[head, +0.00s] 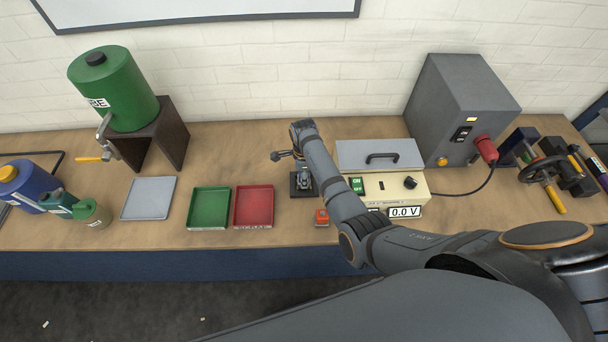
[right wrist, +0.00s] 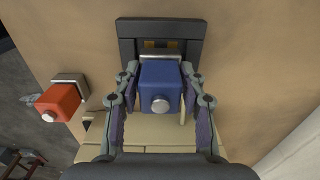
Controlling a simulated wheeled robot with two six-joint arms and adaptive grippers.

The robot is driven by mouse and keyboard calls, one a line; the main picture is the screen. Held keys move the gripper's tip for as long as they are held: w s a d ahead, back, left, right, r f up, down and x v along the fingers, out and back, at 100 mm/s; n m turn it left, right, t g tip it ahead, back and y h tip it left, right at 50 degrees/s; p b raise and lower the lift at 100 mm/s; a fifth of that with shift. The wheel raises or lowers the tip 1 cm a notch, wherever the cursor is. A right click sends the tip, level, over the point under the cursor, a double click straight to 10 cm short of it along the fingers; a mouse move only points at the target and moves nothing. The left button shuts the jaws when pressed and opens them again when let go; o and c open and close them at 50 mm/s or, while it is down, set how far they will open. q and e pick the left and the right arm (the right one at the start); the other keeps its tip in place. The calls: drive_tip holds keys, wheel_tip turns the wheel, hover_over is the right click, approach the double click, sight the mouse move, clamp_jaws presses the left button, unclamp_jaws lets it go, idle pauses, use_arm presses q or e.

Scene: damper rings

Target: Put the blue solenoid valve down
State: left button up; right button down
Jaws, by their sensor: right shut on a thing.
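The blue solenoid valve (right wrist: 161,88) is a blue block with a round silver knob, seen from above in the right wrist view. My right gripper (right wrist: 160,76) is shut on it, one finger on each side. A dark fixture (right wrist: 125,48) lies just beyond it; I cannot tell whether the valve touches it. In the head view my right arm reaches over the bench to a small black fixture (head: 294,190), and the blue valve cannot be made out there. My left gripper is not in view.
An orange valve (head: 321,218) stands near the bench's front; it also shows in the right wrist view (right wrist: 57,104). A beige tester (head: 414,190) reading 0.0 V is right of the fixture.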

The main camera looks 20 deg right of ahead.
drive_tip(key=shift+w+f, duration=0.1)
drive_tip(key=shift+f, duration=0.3)
drive_tip(key=shift+f, duration=0.2)
drive_tip(key=c, duration=0.7)
unclamp_jaws()
drive_tip(key=shift+c, duration=0.2)
drive_tip(key=shift+o, duration=0.2)
wheel_tip(320, 180, up, 12)
drive_tip(key=shift+c, duration=0.2)
clamp_jaws()
